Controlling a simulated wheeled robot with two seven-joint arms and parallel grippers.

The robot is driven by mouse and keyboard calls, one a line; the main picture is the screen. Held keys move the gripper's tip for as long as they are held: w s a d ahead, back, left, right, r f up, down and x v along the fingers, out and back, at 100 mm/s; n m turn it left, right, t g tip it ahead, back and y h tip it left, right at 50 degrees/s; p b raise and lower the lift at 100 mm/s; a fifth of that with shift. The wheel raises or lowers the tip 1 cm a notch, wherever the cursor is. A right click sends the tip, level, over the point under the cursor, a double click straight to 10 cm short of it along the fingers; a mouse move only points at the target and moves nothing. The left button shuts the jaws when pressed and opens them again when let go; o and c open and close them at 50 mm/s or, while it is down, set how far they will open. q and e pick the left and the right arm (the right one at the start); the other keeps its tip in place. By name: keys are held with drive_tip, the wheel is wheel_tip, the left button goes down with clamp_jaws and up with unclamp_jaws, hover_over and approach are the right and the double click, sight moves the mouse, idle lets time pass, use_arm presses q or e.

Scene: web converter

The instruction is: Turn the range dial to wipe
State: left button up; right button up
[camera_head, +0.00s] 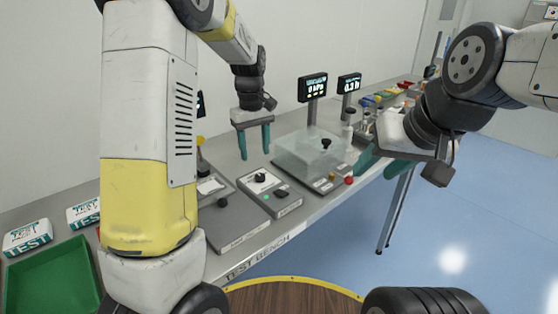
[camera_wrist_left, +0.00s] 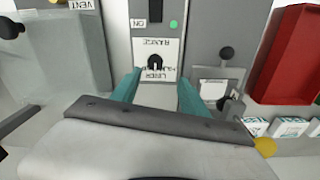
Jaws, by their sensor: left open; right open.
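The range dial (camera_head: 260,178) is a small black knob on a white plate of a grey control box (camera_head: 285,208). In the left wrist view the dial (camera_wrist_left: 154,62) sits just beyond and roughly between my fingertips, with RANGE and LINER lettering upside down. The wipe mark and the dial's exact setting are too small to read. My left gripper (camera_head: 254,153) is open and empty, fingers pointing down above and behind the control box; it also shows in the left wrist view (camera_wrist_left: 160,78). My right gripper (camera_head: 380,164) is open and empty, right of the clear chamber.
Two small displays (camera_head: 313,87) stand behind. A green tray (camera_head: 50,285) and white TEST packs (camera_head: 28,238) are at far left.

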sight(259, 175)
use_arm(q)
drive_tip(key=shift+w+d+f, duration=0.45)
drive_tip(key=shift+w+f, duration=0.05)
drive_tip(key=shift+f, duration=0.2)
wheel_tip(259, 175, down, 7)
drive_tip(key=shift+f, duration=0.2)
clamp_jaws()
